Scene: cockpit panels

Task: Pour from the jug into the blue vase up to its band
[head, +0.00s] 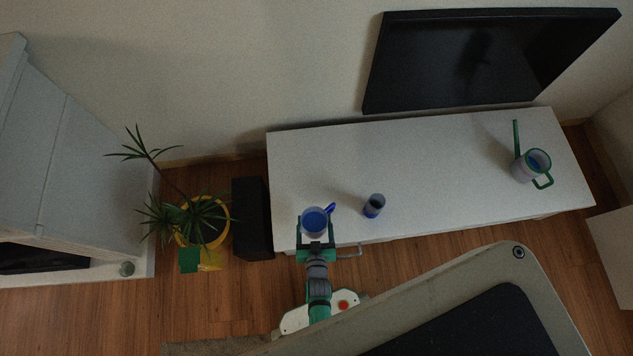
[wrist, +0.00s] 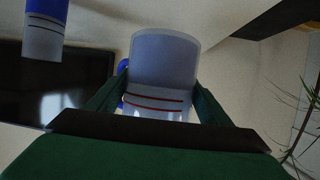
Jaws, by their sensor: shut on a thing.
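My gripper (head: 316,246) is shut on the jug (head: 314,222), a clear cup-like vessel with a blue handle and blue contents. The jug is near the cabinet's front left and looks about upright. In the wrist view, which looks upside down, the jug (wrist: 163,70) sits between the green fingers and shows two red lines. The blue vase (head: 373,207) stands on the cabinet to the right of the jug, apart from it. It has a blue base and a dark inside.
The white cabinet (head: 450,165) has free room between the vase and a green-handled watering can (head: 530,166) at the right. A television (head: 490,60) is behind. A black box (head: 252,218) and a potted plant (head: 195,225) stand left. A sofa (head: 500,262) is in front.

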